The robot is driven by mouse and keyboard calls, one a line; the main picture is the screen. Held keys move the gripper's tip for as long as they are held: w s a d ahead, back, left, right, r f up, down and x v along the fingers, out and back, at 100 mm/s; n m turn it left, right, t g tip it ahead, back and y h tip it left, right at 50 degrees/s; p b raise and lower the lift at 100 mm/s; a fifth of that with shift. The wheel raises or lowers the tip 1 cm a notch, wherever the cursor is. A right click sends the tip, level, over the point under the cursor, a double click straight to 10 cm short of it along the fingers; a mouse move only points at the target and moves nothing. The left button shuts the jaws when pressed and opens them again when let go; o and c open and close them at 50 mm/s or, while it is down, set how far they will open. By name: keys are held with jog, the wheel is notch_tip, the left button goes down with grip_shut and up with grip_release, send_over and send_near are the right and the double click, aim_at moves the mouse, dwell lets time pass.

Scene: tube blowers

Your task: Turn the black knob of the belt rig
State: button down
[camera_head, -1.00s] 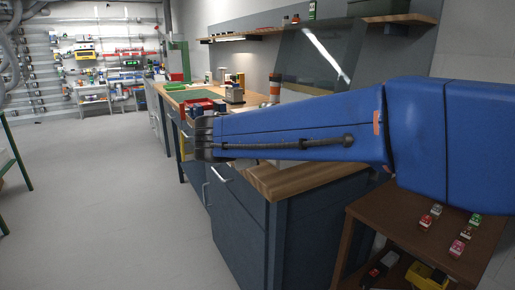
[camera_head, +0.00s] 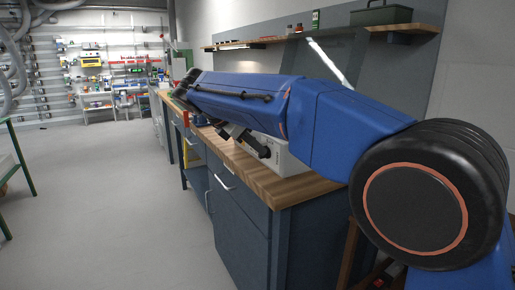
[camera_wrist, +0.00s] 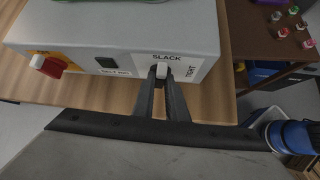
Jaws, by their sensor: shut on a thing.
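The belt rig is a pale grey box (camera_wrist: 120,32) on the wooden bench in the wrist view. It also shows in the head view (camera_head: 289,160), partly hidden behind my gripper. My gripper (camera_wrist: 160,77) is shut on the knob at the rig's front right, between the labels SLACK and TIGHT. Only a small pale part of the knob (camera_wrist: 158,67) shows between the fingertips; its black body is hidden by the fingers. In the head view my gripper (camera_head: 263,151) reaches down to the rig's front.
A brown side table (camera_wrist: 276,45) with small coloured items stands at the right. The floor (camera_head: 105,190) left of the bench is clear.

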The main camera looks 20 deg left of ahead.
jog(key=shift+w+a+g+h, duration=0.15)
jog(key=shift+g+h, duration=0.25)
jog(key=shift+n, duration=0.3)
jog(key=c, duration=1.8)
grip_release()
jog(key=shift+o, duration=0.2)
